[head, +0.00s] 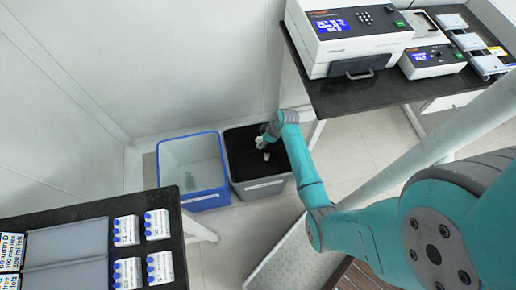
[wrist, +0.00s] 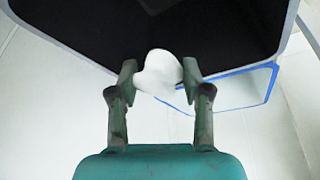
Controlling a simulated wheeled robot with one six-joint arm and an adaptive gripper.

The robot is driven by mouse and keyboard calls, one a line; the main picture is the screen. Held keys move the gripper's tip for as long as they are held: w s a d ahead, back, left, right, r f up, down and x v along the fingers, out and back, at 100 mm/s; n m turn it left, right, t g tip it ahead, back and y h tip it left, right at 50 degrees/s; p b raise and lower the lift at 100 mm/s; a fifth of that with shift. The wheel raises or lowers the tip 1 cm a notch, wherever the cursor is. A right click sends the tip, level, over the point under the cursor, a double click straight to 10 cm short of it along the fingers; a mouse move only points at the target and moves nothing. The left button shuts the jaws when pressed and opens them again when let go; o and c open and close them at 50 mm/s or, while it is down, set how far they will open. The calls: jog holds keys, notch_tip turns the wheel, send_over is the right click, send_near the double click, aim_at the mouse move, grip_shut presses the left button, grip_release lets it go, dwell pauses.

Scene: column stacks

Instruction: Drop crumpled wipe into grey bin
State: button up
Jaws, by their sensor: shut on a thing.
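The crumpled wipe (wrist: 158,74) is a white, soft lump between my two fingertips in the wrist view. My gripper (wrist: 160,80) is shut on it. In the head view my gripper (head: 264,143) is at the grey bin, with a small white patch by its fingers. The grey bin (head: 262,188) has a dark inside and a white label on its front, and stands on the floor. In the wrist view the dark bin inside (wrist: 190,30) fills the top, beyond the wipe. I cannot tell how high the wipe is over the bin.
A white bin with a blue rim (head: 206,201) stands left of the grey bin, with a small greenish item inside. A dark bench with instruments (head: 385,85) is at upper right. Another dark bench (head: 178,270) with blue-capped vials is at lower left. Walls stand behind the bins.

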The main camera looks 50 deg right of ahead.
jog(key=shift+f, duration=0.65)
jog(key=o, duration=0.8)
jog(key=v, duration=1.2)
jog(key=shift+r, duration=0.1)
